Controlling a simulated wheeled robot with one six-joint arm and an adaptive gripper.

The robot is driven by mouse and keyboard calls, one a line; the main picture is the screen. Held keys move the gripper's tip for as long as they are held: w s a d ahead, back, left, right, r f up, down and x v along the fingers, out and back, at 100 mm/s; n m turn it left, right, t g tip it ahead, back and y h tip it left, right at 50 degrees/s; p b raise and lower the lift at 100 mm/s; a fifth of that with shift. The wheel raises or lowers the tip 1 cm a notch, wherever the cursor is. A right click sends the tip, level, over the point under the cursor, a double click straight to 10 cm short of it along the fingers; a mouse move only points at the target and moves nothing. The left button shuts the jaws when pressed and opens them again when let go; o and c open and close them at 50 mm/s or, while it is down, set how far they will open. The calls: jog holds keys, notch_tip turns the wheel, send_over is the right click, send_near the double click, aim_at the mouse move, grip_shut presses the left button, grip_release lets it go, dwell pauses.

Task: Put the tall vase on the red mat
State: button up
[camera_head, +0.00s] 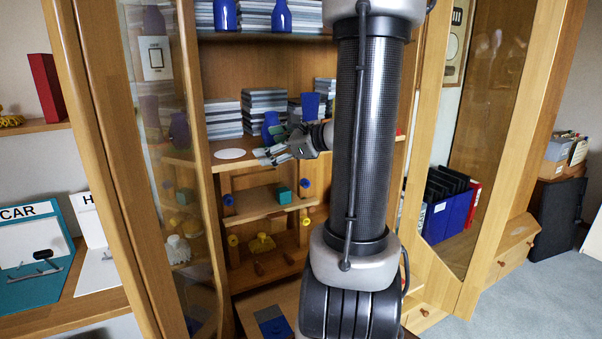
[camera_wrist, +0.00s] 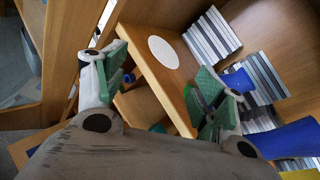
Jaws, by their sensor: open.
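Blue vases stand in the cabinet: one (camera_head: 271,121) on the middle shelf just behind my gripper (camera_head: 272,154), and a wider blue vessel (camera_head: 310,106) to its right. Two more, a left one (camera_head: 224,15) and a right one (camera_head: 281,17), stand on the upper shelf, cut off by the frame. I cannot tell which is the tall vase. A sliver of red (camera_head: 400,133) shows right of my arm; I cannot tell if it is the red mat. My gripper (camera_wrist: 161,64) is open and empty at the shelf's front edge. Blue vessels (camera_wrist: 238,81) (camera_wrist: 292,138) show right of it.
A white disc (camera_head: 229,154) lies on the middle shelf (camera_head: 203,158), left of my gripper. Stacks of books or discs (camera_head: 264,101) line the shelf's back. A lower shelf holds a green cube (camera_head: 284,195). A glass door (camera_head: 160,100) stands open at the left.

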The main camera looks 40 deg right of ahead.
jog(key=s+a+f+n+g+y, duration=0.25)
jog(key=s+a+n+g, duration=0.45)
jog(key=s+a+n, duration=0.45)
jog(key=s+d+n+g+h, duration=0.2)
jog(key=s+n+h, duration=0.5)
jog(key=n, duration=0.8)
jog(key=shift+s+d+r+n+g, duration=0.25)
jog(key=shift+s+d+n+g, duration=0.1)
jog(key=shift+s+d, duration=0.2)
